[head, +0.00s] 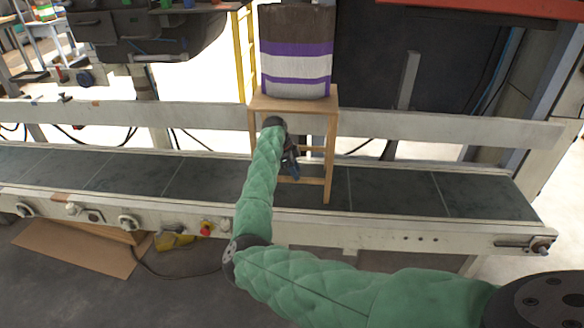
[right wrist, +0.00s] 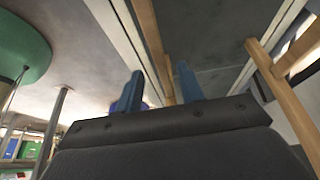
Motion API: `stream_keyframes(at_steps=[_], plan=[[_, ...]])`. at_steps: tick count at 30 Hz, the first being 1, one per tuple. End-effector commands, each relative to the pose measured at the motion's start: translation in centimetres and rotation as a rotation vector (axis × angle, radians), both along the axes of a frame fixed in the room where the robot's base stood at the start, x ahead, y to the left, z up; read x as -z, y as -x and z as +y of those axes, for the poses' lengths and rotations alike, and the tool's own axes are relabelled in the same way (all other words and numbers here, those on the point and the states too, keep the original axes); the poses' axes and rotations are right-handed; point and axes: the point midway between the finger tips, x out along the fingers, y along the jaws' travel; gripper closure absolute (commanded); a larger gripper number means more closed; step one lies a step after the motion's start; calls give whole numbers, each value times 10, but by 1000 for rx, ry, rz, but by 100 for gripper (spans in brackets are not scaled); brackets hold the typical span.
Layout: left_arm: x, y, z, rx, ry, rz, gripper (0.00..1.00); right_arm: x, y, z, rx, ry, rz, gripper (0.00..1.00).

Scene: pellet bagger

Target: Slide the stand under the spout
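The wooden stand (head: 331,150) stands upright on the dark conveyor belt, near the middle of the head view. A sack with brown, white and purple bands (head: 297,65) sits upright on its top. My right gripper (head: 290,166) is low at the stand's front, between its legs and near a lower rail. In the right wrist view its two blue fingers (right wrist: 162,88) are spread apart, with a wooden bar (right wrist: 150,40) of the stand showing between them. I cannot tell whether they touch it. I cannot make out the spout for certain. My left gripper is not in view.
The conveyor (head: 390,193) runs left and right of the stand with bare belt on both sides. A pale guard rail (head: 450,127) runs behind it. A dark machine (head: 140,35) hangs over the belt at the left. Cardboard (head: 75,245) lies on the floor in front.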

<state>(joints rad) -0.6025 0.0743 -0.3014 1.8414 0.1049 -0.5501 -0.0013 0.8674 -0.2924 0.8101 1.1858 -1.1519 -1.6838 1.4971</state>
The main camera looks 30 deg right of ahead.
Motion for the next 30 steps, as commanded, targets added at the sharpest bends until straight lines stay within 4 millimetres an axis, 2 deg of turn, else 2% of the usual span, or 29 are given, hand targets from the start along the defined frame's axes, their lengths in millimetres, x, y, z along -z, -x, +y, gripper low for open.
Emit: stream_keyframes(at_steps=[14, 30], plan=[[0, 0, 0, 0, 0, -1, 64, 3, 1, -1, 6, 2, -1, 62], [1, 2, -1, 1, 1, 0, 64, 62, 14, -21, 4, 1, 0, 62]])
